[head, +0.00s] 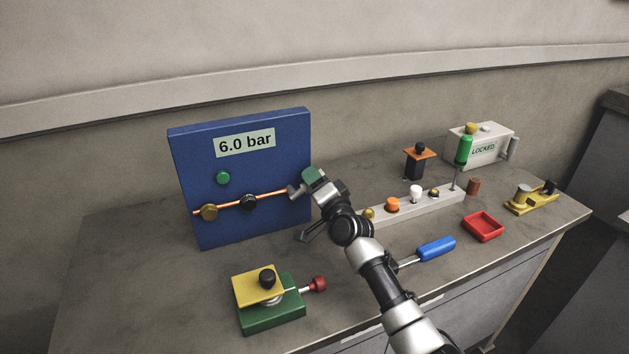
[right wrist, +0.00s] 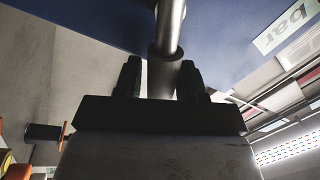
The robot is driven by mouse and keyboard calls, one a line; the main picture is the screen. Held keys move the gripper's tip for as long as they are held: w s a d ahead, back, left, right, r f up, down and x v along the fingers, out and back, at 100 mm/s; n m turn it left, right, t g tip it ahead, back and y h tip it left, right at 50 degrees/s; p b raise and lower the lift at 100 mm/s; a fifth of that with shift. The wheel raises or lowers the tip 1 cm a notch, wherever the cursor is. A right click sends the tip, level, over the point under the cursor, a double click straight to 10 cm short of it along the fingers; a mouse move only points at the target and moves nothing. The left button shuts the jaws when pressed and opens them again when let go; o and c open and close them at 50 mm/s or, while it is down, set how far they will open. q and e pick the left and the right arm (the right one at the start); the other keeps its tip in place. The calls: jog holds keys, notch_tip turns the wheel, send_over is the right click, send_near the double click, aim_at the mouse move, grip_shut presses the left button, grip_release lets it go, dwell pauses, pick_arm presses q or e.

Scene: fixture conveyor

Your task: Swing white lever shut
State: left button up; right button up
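A blue upright panel (head: 245,160) reads 6.0 bar and carries a copper pipe (head: 232,205) with a brass knob and a black knob. My right gripper (head: 302,188) is at the panel's right edge, by the pipe's right end. In the right wrist view, a pale metal rod (right wrist: 172,25), which looks like the white lever, comes down with a collar between the two dark fingers of my right gripper (right wrist: 160,78). I cannot tell whether the fingers press on it. In the head view my gripper largely hides the lever. My left gripper is not in view.
A green and yellow fixture (head: 270,317) with a red knob stands in front of the panel. A blue handle (head: 436,249), a red tray (head: 483,227), a white strip with several knobs (head: 430,207) and a box marked LOCKED (head: 494,147) lie to the right. The table's front left is clear.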

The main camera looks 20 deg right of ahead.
jog(key=shift+o, duration=1.2)
jog(key=v, duration=1)
jog(key=shift+s, duration=0.4)
jog(key=shift+f, duration=0.15)
